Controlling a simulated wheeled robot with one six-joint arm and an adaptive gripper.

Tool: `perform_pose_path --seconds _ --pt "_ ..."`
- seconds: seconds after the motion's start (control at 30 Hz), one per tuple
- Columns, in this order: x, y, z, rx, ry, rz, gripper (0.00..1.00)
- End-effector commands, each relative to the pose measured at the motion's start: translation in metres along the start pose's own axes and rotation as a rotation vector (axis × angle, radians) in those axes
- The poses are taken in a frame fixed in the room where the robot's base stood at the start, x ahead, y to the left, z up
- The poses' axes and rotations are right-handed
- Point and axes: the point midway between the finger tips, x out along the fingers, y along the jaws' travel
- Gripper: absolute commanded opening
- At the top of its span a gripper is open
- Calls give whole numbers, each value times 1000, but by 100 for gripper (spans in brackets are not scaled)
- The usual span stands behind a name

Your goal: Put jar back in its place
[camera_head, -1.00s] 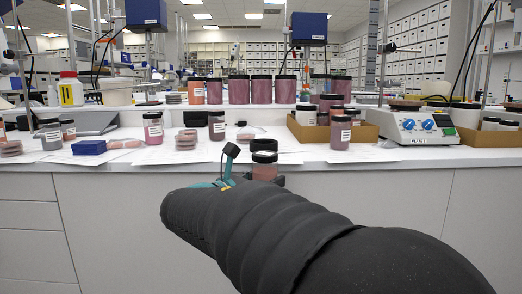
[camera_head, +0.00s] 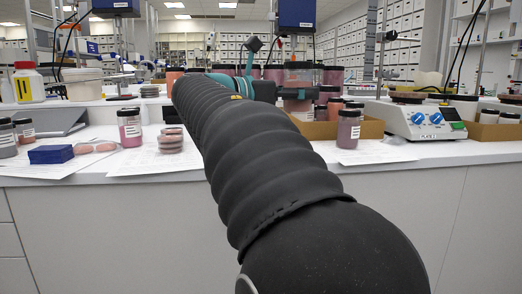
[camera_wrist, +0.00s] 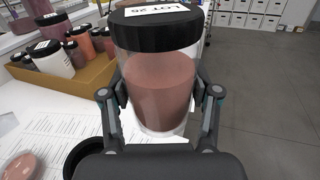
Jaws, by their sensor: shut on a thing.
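My gripper (camera_wrist: 162,108) is shut on a clear jar (camera_wrist: 155,85) with a black lid and pinkish-brown pigment inside; its lid label reads "LOT 25". In the head view the held jar (camera_head: 298,80) is raised in front of the shelf, above the bench. It looks upright there. The cardboard tray (camera_head: 372,127) stands behind on the bench with several jars in it; the tray also shows at the left of the wrist view (camera_wrist: 88,88). My arm hides part of the tray and the bench middle.
A single jar (camera_head: 348,129) stands on the bench before the tray. A hotplate (camera_head: 415,121) is at right. At left are another jar (camera_head: 130,128), stacked pink discs (camera_head: 171,142) and a blue box (camera_head: 52,154). Several jars line the raised shelf.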

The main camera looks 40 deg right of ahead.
Motion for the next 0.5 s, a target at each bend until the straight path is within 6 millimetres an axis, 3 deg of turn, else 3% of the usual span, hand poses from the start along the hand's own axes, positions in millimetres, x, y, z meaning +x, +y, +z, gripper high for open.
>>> perform_pose_path --seconds 0.17,0.5 --pt "-2 10 -6 -2 -1 2 21" --pt "-13 73 -47 -3 -1 3 21"
